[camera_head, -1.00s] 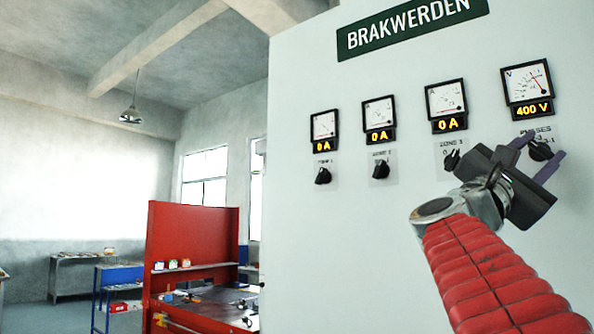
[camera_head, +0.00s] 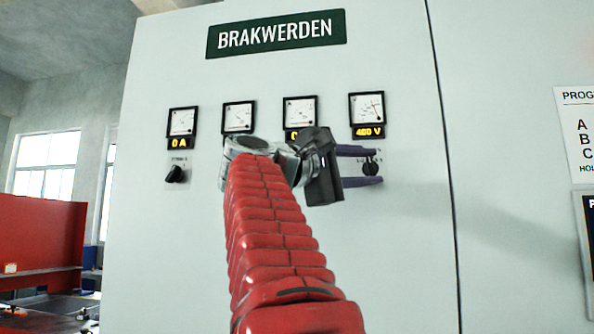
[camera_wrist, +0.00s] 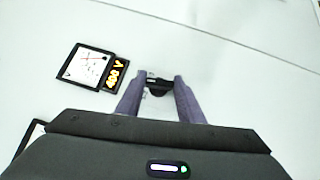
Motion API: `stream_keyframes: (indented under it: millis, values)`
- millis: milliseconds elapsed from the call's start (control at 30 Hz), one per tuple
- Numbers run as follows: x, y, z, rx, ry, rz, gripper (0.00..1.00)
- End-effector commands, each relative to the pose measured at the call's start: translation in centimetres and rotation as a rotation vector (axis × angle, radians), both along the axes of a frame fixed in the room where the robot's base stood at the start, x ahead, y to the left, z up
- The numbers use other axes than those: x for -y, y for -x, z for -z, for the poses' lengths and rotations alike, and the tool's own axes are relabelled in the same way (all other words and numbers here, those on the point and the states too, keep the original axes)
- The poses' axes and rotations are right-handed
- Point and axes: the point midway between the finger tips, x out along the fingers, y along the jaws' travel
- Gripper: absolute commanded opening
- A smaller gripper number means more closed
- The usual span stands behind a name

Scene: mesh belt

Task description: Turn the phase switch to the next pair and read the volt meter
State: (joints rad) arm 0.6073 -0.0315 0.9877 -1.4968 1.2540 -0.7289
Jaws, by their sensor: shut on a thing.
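The phase switch (camera_head: 370,169) is a black rotary knob on the pale panel, below the volt meter (camera_head: 367,108). My gripper (camera_head: 379,167) reaches it from the left, with one purple finger above the knob and one below. In the wrist view the knob (camera_wrist: 158,89) sits between the two fingers, which are shut on it. The phase lettering around the knob is mostly hidden by the fingers.
Ammeters stand in a row left of the volt meter; the leftmost (camera_head: 183,121) shows 0 A above a black zone knob (camera_head: 175,174). My arm hides the other zone knobs. A program sheet (camera_head: 577,135) is at the right. A red workbench panel (camera_head: 40,235) stands at lower left.

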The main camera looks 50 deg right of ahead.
Motion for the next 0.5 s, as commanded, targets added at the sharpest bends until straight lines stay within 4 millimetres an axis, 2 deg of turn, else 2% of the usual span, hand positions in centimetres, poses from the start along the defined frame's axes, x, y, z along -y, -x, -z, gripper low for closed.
stream_keyframes:
  millis: [500]
  values:
    - [0.18, -0.13, 0.23, 0.143, -0.083, 0.003, 0.12]
